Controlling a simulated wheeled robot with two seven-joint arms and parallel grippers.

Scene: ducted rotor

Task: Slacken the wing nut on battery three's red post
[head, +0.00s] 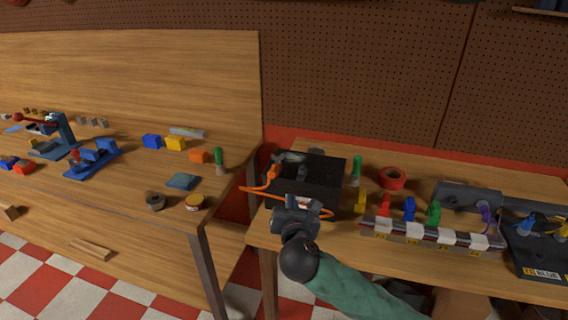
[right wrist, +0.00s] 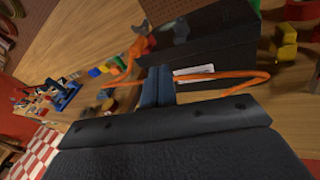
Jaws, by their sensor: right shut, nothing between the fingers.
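A black box (head: 325,180) with an orange cable (head: 256,188) stands at the left end of the right-hand bench; it may be a battery, but I read no number on it. An orange-red clamp or connector (head: 274,172) sits at its left edge. I cannot make out a wing nut or a red post. My right gripper (head: 298,205) is shut and empty, in front of the box. In the right wrist view its fingers (right wrist: 158,82) are together, close to the box (right wrist: 215,45) and the orange cable (right wrist: 235,77). My left gripper is out of view.
A strip with several coloured pieces (head: 412,230) lies to the right on the bench. A black unit (head: 540,258) marked BLUE is at far right. A red tape roll (head: 392,178) lies behind. The left bench (head: 130,190) holds blue fixtures and blocks; a gap separates the benches.

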